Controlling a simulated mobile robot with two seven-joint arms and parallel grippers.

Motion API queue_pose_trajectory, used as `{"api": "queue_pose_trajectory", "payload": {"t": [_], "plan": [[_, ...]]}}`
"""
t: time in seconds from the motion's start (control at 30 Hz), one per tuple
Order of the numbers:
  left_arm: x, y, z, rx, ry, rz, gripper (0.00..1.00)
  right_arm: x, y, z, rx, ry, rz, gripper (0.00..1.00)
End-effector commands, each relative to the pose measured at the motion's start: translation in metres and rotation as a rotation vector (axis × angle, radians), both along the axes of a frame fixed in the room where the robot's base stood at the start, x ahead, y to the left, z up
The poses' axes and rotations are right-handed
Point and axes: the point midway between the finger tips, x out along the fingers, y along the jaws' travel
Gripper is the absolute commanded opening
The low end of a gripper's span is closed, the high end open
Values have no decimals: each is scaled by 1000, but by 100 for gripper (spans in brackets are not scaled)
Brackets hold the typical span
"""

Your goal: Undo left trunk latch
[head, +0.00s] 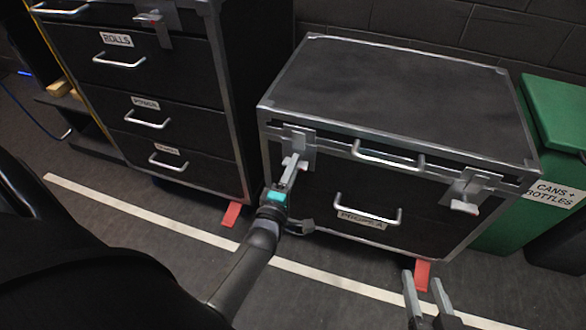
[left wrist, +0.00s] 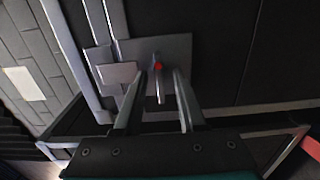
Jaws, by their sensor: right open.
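The black trunk (head: 390,85) has metal edges and two silver latches on its front. The left latch (head: 299,140) is a metal plate with a small lever. My left gripper (head: 290,175) is at this latch. In the left wrist view my left gripper (left wrist: 158,88) is open, with one finger on each side of the lever (left wrist: 161,90); I cannot tell whether they touch it. A red dot shows on the latch plate (left wrist: 177,50). The right latch (head: 466,190) has nothing at it. My right gripper (head: 425,284) is open and empty, low in front of the trunk.
A taller black drawer cabinet (head: 190,85) stands to the left. A green bin (head: 555,115) stands right of the trunk. Two bar handles, the upper (head: 388,156) and lower (head: 368,217), stick out between the latches. A white line (head: 150,217) crosses the floor in front.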

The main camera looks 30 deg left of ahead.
Motion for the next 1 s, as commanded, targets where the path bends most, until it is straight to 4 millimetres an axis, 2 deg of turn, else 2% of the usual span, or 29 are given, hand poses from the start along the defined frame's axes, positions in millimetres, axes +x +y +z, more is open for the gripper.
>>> {"api": "queue_pose_trajectory", "payload": {"t": [0.1,0.47,1.0], "plan": [[0,0,0,0,0,0,39,0,0,0,0,1,0,50],[0,0,0,0,-1,0,0,0,0,0,-1,1,1,50],[0,0,1,32,7,0,0,-2,-1,-2,-12,25,2,50]]}}
